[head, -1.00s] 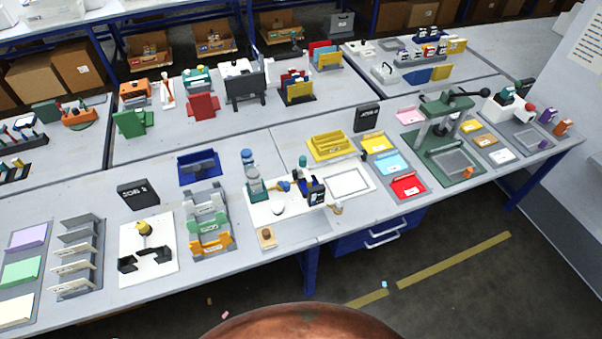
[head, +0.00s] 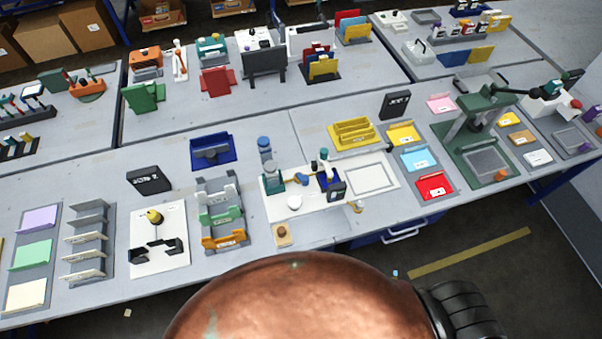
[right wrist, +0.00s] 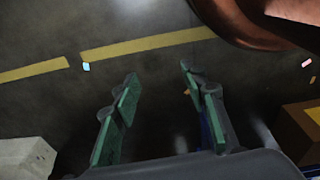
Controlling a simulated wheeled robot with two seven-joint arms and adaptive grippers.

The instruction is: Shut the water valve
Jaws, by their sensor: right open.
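A white board (head: 310,208) stands near the front edge of the middle bench. It carries a small blue-handled fitting (head: 300,179), which may be the water valve; at this size I cannot tell its setting. A small brass-coloured fitting (head: 357,206) sits at the board's front right. My left gripper is not in view.
Left of the board stand a coloured rack (head: 222,213) and a white plate (head: 160,238) with a yellow-topped part. Right are coloured trays (head: 435,187) and a green press (head: 484,160). Boxes (right wrist: 302,130) and floor tape (right wrist: 150,45) show in the right wrist view.

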